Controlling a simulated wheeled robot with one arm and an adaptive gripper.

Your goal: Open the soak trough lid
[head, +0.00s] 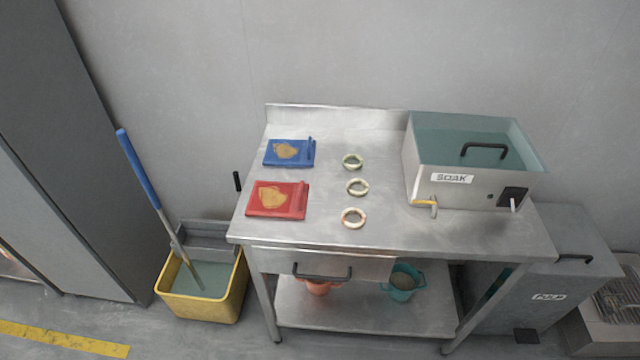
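The soak trough (428,187) is a metal box with a "SOAK" label on its front, standing at the right end of the steel table. Its lid (450,141) looks like a see-through, teal-tinted panel lying flat across the top, so it appears shut. A black bar handle (484,146) sits on the lid, right of its middle. A small tap (433,206) and a dark control panel (512,197) are on the trough's front. My gripper is not in view, and nothing touches the lid.
The steel table (400,235) also holds a blue board (271,149), a red board (262,189) and three rings (357,187). A yellow mop bucket (205,306) stands left, a "PULP" bin (585,241) right. The tabletop's front middle is clear.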

